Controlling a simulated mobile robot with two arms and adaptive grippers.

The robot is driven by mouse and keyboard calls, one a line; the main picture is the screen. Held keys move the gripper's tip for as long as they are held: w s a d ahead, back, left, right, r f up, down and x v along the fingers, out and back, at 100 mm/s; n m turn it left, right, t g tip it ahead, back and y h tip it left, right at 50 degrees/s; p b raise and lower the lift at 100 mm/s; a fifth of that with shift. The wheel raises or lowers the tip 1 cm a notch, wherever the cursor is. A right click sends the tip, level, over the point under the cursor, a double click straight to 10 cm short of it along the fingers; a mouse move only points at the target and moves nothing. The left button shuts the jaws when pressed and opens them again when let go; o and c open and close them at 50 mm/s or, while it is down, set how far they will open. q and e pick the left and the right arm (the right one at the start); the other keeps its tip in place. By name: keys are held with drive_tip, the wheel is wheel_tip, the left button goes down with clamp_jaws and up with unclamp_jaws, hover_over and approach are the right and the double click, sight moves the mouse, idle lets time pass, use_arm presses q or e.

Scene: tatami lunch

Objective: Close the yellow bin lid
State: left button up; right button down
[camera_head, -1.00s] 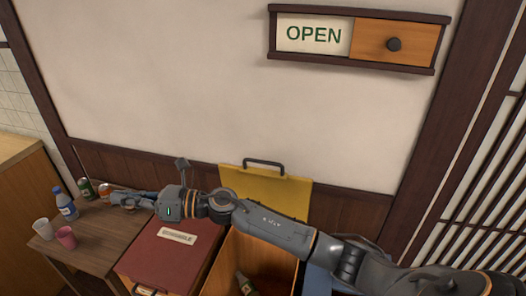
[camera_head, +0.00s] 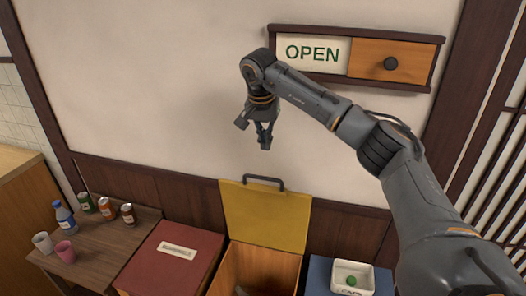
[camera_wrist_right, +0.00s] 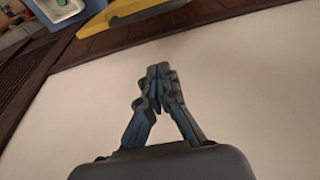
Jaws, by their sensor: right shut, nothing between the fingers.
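The yellow lid (camera_head: 266,218) stands raised, upright against the wall behind its wooden bin (camera_head: 255,268), with a dark handle (camera_head: 263,181) on its top edge. The bin is open, and a bottle shows low inside it, partly cut off by the frame. My right gripper (camera_head: 265,143) is up in front of the wall, above the lid handle and apart from it. Its fingers point down and are shut and empty. In the right wrist view the gripper (camera_wrist_right: 158,72) has its fingertips together, and part of the yellow lid (camera_wrist_right: 120,18) shows at the top. My left gripper is not in view.
A red closed bin lid (camera_head: 170,258) is left of the yellow bin. A blue lid (camera_head: 318,272) with a white tray (camera_head: 353,264) on it is at right. A wooden table (camera_head: 95,240) at left holds cups, cans and a bottle. The sign (camera_head: 350,57) hangs above.

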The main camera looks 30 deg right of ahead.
drive_tip(key=p+x, duration=0.2)
drive_tip(key=x, duration=0.7)
drive_tip(key=s+a+p, duration=0.2)
drive_tip(key=a, duration=0.1)
drive_tip(key=shift+s+a+r, duration=0.1)
drive_tip(key=shift+s+r, duration=0.3)
drive_tip(key=shift+f, duration=0.1)
drive_tip(key=shift+w, duration=0.1)
